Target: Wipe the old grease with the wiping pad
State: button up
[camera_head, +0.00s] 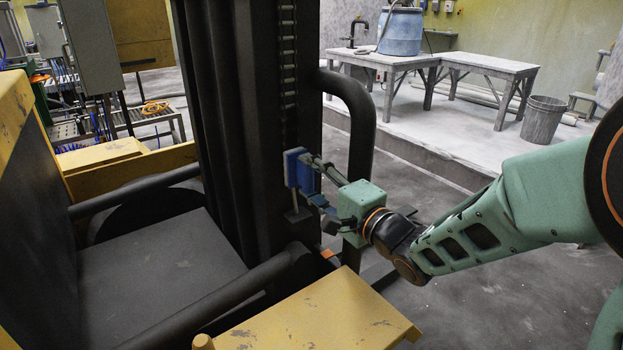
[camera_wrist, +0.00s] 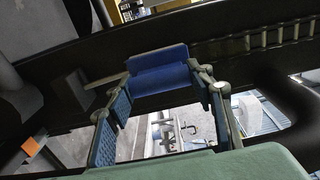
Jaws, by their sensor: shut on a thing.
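The blue wiping pad (camera_head: 297,168) is held upright against or very near the dark mast of a yellow machine. My gripper (camera_head: 314,180) is shut on the pad and reaches it from the right. In the wrist view the pad (camera_wrist: 158,72) lies between my two fingertips, in front of the dark mast rail (camera_wrist: 60,115). I cannot tell whether the pad touches the rail. I cannot make out the old grease in either view; the pad and fingers cover part of the mast surface.
The tall dark mast (camera_head: 228,100) carries a chain (camera_head: 288,60) above the pad. A curved black handle (camera_head: 360,110) stands close behind my gripper. A yellow body panel (camera_head: 320,315) is in front. Tables with a blue drum (camera_head: 400,32) and a bucket (camera_head: 542,120) are far back.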

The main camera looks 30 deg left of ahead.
notch_tip(320, 180, up, 14)
jog(key=p, duration=1.4)
dwell(0.3)
jog(key=shift+f, duration=0.15)
jog(key=shift+a+f+b, duration=0.15)
jog(key=shift+f+b, duration=0.85)
jog(key=shift+f, duration=0.8)
jog(key=shift+c, duration=0.4)
jog(key=shift+f+b, duration=3.45)
jog(key=shift+f, duration=2)
jog(key=shift+r, duration=0.1)
jog(key=shift+p+v, duration=0.7)
jog(key=shift+v, duration=2.3)
